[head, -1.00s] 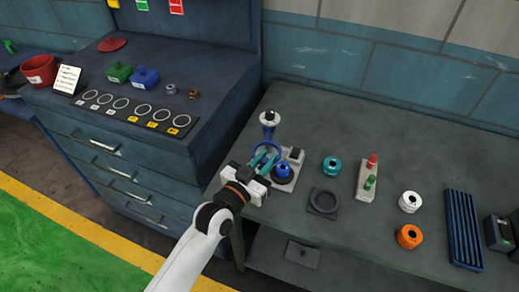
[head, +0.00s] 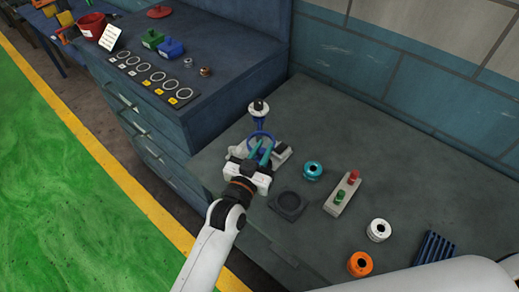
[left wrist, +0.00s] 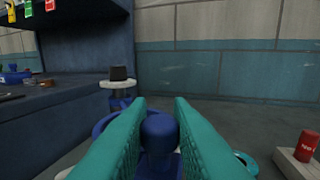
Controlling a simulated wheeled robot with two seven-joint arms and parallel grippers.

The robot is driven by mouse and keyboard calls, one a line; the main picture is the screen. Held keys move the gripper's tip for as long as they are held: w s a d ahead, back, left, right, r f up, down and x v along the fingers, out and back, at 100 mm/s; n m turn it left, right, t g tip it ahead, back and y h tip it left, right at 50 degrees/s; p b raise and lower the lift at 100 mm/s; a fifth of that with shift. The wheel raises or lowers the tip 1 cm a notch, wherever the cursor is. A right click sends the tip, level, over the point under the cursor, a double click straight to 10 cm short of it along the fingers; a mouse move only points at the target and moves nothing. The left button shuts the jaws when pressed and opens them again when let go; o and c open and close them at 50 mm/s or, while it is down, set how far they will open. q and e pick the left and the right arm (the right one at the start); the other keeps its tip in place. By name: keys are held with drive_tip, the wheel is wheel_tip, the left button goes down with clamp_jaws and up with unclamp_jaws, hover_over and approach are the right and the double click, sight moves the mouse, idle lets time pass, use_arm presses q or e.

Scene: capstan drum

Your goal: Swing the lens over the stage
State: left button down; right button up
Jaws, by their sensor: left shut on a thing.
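The lens is a blue ring (head: 260,137) on a stand with a pale base (head: 284,156). The stage, a pale round disc (head: 258,106) on a blue post, carries a small dark block and stands behind the ring. In the left wrist view the disc (left wrist: 118,84) and block are left of centre, beyond the fingers. My left gripper (head: 265,152) has its teal fingers shut on a rounded blue knob (left wrist: 158,128), the lens handle. The ring shows partly behind the fingers, in front of the stage, not over it. Part of the base is hidden by the gripper.
To the right are a teal spool (head: 313,171), a dark square holder (head: 290,204), a box with red and green buttons (head: 343,194), a white spool (head: 379,230) and an orange spool (head: 360,264). A dark cabinet (head: 215,97) stands left. My other arm's link covers the lower right.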

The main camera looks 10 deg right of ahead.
use_arm(q)
drive_tip(key=shift+d+r, duration=0.1)
drive_tip(key=shift+r, duration=0.05)
drive_tip(key=c, duration=1.4)
unclamp_jaws()
drive_tip(key=shift+c, duration=0.2)
drive_tip(key=shift+o, duration=0.6)
drive_tip(key=shift+d, duration=0.15)
drive_tip(key=shift+s+a, duration=0.3)
drive_tip(key=shift+a, duration=0.05)
drive_tip(key=b+v, duration=0.2)
drive_tip(key=v, duration=0.9)
